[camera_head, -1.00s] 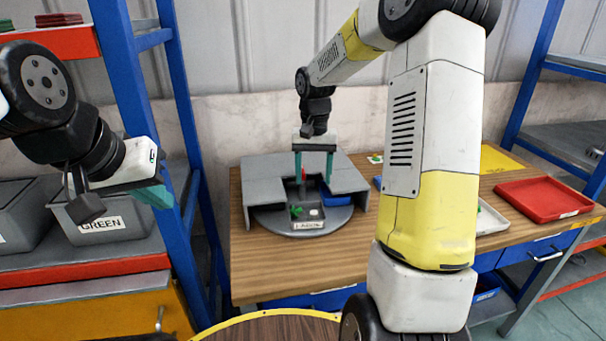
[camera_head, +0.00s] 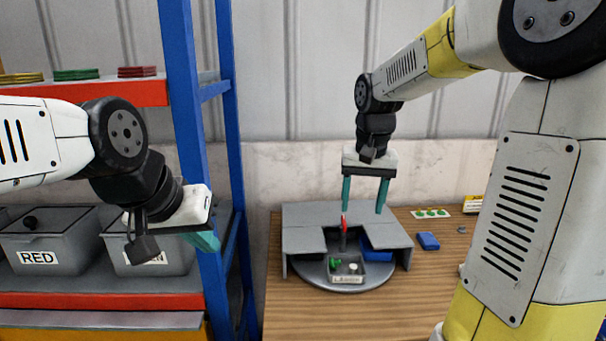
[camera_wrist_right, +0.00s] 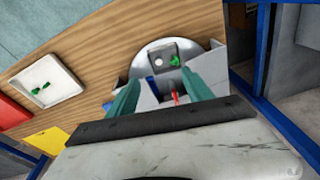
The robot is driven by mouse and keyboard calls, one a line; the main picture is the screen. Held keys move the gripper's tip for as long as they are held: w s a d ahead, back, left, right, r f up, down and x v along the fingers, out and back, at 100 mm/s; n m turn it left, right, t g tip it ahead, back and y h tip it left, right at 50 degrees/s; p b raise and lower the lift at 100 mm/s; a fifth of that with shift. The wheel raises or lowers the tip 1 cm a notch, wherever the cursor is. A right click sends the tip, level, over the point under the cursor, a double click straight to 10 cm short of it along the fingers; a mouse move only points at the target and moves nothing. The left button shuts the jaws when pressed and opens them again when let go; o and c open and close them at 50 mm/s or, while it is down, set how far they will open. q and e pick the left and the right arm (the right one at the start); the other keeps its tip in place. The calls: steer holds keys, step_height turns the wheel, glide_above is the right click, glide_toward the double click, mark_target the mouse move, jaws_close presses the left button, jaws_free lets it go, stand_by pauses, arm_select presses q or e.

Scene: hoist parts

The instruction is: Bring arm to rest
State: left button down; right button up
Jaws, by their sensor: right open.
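My right gripper (camera_head: 363,208) is open and empty, its two teal fingers pointing down above the grey station (camera_head: 305,238) on the wooden table. In the right wrist view the fingers (camera_wrist_right: 160,93) are spread apart, with a red upright piece (camera_wrist_right: 175,97) seen beyond them. The red piece (camera_head: 344,224) stands on the station's round plate (camera_head: 310,272), near a tray with a green part (camera_head: 335,263) and a whitish part (camera_head: 353,267). My left gripper (camera_head: 203,240) hangs in front of the shelf bins; its finger gap is hidden.
A blue shelf post (camera_head: 180,70) stands between the bins and the table. A grey bin marked RED (camera_head: 60,240) is at the left. The table's front left is clear.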

steer(key=s+a+r+n+t+y, duration=0.1)
steer(key=s+t, duration=0.3)
steer(key=s, duration=1.3)
steer(key=shift+s+a+r+n+y, duration=0.25)
steer(key=shift+r+n+y, duration=0.25)
steer(key=shift+r+n, duration=0.15)
